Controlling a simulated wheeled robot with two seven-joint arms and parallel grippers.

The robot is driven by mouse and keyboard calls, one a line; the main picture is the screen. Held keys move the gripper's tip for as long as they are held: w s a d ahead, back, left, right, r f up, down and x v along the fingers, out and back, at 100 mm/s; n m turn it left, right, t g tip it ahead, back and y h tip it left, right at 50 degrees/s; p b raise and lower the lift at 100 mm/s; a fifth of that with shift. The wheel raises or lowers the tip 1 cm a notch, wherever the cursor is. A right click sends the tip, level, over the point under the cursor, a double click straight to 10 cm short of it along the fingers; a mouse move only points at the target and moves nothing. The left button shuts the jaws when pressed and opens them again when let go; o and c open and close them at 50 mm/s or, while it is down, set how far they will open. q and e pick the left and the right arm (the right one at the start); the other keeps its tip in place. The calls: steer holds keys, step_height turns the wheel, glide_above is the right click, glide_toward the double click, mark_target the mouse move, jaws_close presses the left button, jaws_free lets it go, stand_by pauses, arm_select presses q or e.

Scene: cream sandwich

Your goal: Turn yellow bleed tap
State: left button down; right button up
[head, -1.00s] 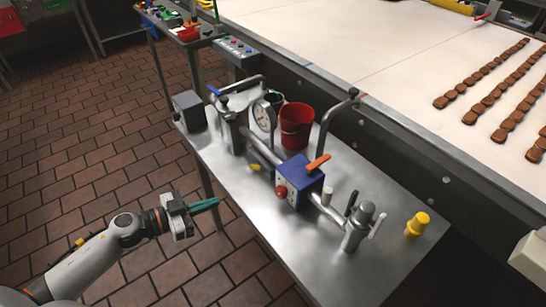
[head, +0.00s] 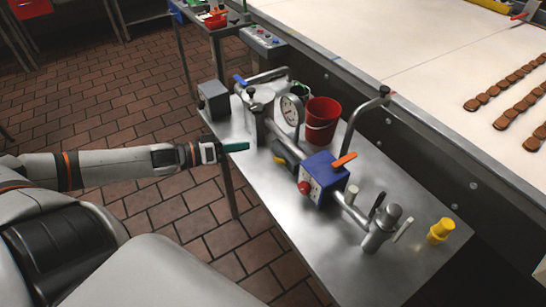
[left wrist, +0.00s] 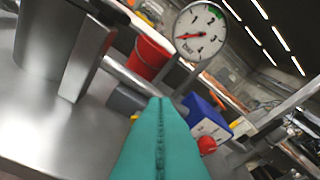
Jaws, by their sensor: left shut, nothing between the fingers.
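The yellow bleed tap (head: 279,159) appears as a small yellow part low on the metal pipe, below the dial gauge (head: 290,110) and left of the blue box (head: 322,178). In the left wrist view only a bit of yellow (left wrist: 134,118) shows beside my fingers, which hide most of that area. My left gripper (head: 243,147) has green fingers, shut and empty. It is to the left of the tap in the head view, at the left edge of the steel table, apart from the tap. My right gripper is in neither view.
The steel table (head: 300,255) carries the pipework, a red bucket (head: 322,119), a grey box (head: 213,101) and a yellow cap-like object (head: 440,231) at the right. The blue box has a red knob (head: 304,187) and an orange lever (head: 344,160). A white conveyor with brown pieces runs behind.

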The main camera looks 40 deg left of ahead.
mark_target(282, 160)
arm_select(q)
steer(key=w+d+f, duration=0.1)
steer(key=w, duration=0.1)
steer(key=w+d+f, duration=0.1)
steer(key=w+d, duration=0.1)
steer(key=w+d+f+b, duration=0.1)
steer(key=w+d, duration=0.1)
steer(key=shift+d+f, duration=0.25)
steer(key=shift+f, duration=0.1)
steer(key=shift+s+d+f, duration=0.15)
steer(key=shift+d+f, duration=0.2)
steer(key=shift+f, duration=0.2)
steer(key=shift+d+m+p, duration=0.15)
steer(key=shift+m+p, duration=0.15)
steer(key=shift+p, duration=0.05)
